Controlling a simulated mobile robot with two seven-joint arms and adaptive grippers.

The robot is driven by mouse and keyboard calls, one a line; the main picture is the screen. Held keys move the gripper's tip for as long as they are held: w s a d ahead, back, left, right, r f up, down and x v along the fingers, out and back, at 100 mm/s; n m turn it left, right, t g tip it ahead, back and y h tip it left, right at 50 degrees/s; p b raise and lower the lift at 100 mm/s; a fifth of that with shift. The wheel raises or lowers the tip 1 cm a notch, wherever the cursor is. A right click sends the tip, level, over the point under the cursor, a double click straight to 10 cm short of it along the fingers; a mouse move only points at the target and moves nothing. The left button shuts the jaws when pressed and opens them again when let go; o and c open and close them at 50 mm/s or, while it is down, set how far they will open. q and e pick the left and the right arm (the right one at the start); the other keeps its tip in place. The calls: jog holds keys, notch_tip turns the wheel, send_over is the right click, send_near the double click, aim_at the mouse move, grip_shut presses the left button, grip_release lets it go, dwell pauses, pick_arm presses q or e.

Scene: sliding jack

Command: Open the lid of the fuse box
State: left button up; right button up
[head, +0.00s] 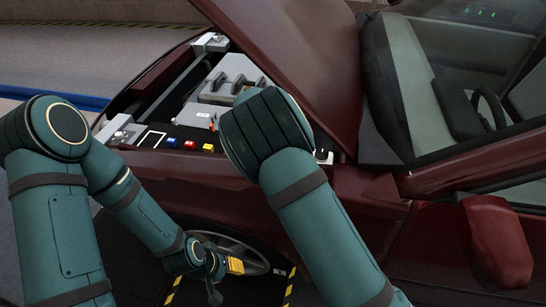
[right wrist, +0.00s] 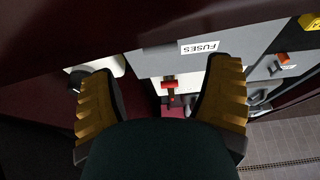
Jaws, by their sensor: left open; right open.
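A grey box face with a white upside-down FUSES label (right wrist: 200,47) shows in the right wrist view, just beyond my right gripper (right wrist: 162,78). I take it as the fuse box (right wrist: 155,61); it looks shut, though its edges are partly hidden. My right gripper is open and empty, its yellow-padded fingers on either side of the view. A small red part (right wrist: 170,84) shows between them. In the head view my right forearm hides that gripper and probably the fuse box. My left gripper (head: 228,275) is open, low beside the front wheel, away from the engine bay.
The dark red car's raised hood (head: 300,55) overhangs the engine bay, which holds a grey engine cover (head: 228,80). Blue, red and yellow caps (head: 189,144) line the near edge. The front wheel (head: 235,248) and side mirror (head: 497,240) stand close to my arms.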

jog(key=shift+b+x, duration=0.3)
jog(key=shift+x, duration=2.5)
jog(key=shift+r, duration=0.1)
jog(key=shift+c, duration=0.3)
grip_shut()
